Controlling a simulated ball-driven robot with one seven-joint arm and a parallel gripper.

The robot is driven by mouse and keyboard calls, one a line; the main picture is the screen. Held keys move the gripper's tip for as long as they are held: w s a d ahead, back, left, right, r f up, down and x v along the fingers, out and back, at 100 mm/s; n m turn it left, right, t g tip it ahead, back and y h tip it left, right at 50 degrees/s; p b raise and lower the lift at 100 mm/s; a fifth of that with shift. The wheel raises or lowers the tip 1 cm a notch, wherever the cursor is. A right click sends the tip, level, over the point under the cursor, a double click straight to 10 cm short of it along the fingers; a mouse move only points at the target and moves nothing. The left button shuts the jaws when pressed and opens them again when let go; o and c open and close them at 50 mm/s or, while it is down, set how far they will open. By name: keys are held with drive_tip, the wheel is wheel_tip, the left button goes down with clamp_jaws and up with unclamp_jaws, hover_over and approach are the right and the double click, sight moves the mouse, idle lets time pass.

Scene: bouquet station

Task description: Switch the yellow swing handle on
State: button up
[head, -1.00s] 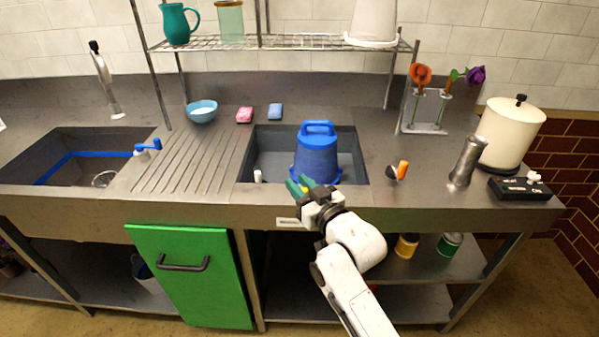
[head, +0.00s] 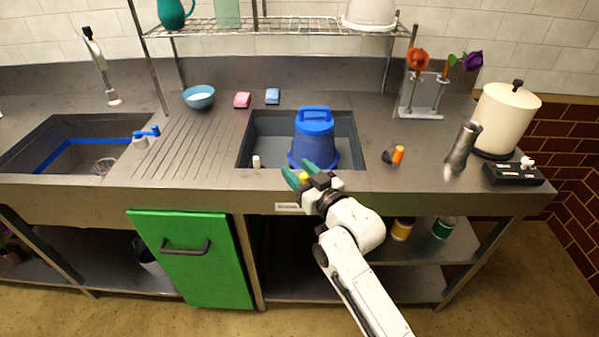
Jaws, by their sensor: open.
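My gripper (head: 299,171) is open, with its green fingers apart at the front edge of the middle basin, just in front of a blue bucket. A small yellow patch (head: 304,176) shows between the fingers. It may be part of the yellow swing handle, but I cannot tell; its shape and position are mostly hidden by the gripper. No other clearly yellow handle shows on the counter. An orange handle (head: 398,154) on a dark base stands on the counter right of the basin. A blue lever (head: 147,132) stands beside the left sink.
The blue bucket (head: 314,143) stands in the middle basin, with a small white cylinder (head: 256,161) at its left. A metal cylinder (head: 462,146), a cream urn (head: 506,119) and a black switch box (head: 513,174) stand at the right. The ribbed drainboard (head: 180,150) is clear.

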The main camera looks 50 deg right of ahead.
drive_tip(key=shift+s, duration=0.1)
drive_tip(key=b+v, duration=0.1)
drive_tip(key=v, duration=0.9)
drive_tip(key=shift+s+a, duration=0.15)
drive_tip(key=shift+s, duration=0.15)
